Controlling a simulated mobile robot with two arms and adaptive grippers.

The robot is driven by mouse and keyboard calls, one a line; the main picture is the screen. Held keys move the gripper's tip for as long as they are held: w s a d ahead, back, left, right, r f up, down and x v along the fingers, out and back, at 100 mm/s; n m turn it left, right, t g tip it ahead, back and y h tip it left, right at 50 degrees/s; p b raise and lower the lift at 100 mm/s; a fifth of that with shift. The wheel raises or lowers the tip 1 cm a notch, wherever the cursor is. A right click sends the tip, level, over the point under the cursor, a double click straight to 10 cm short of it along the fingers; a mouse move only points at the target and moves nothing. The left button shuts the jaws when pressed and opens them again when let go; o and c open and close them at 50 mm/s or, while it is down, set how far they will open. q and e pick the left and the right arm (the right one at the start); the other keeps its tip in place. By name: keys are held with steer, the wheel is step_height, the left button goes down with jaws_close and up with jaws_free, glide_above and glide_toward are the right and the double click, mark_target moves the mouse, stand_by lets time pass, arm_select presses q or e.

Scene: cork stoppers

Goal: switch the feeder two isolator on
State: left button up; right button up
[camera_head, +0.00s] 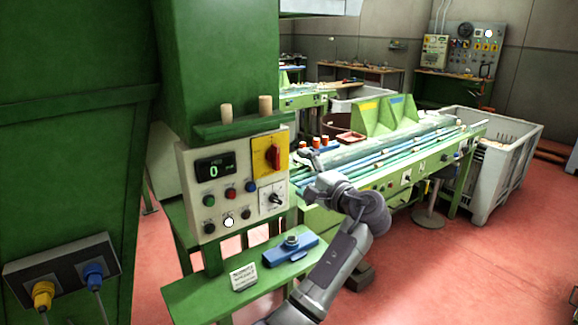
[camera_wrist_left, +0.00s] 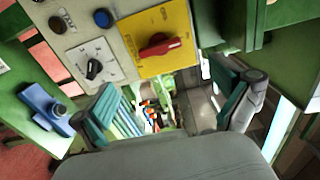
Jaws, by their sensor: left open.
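A control panel (camera_head: 191,171) carries a red rotary handle (camera_head: 273,155) on a yellow plate, looking like an isolator; the handle stands roughly upright in the head view. In the wrist view the red handle (camera_wrist_left: 160,46) shows near the top centre. Below the plate is a black rotary knob (camera_head: 275,199) on a white plate, seen also in the wrist view (camera_wrist_left: 94,68). Labels are too small to read. My left gripper (camera_head: 304,178) is open and empty, just right of the panel, apart from the handle. Its two fingers (camera_wrist_left: 170,112) show wide apart. My right gripper is not in view.
The panel also has a display (camera_head: 214,168), several push buttons and a small shelf (camera_head: 240,126) with two corks above. A blue clamp-like tool (camera_head: 291,249) and a small card (camera_head: 243,278) lie on the green ledge below. A conveyor (camera_head: 400,160) stands behind my gripper.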

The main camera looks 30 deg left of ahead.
arm_select(q)
steer(key=shift+v, duration=1.2)
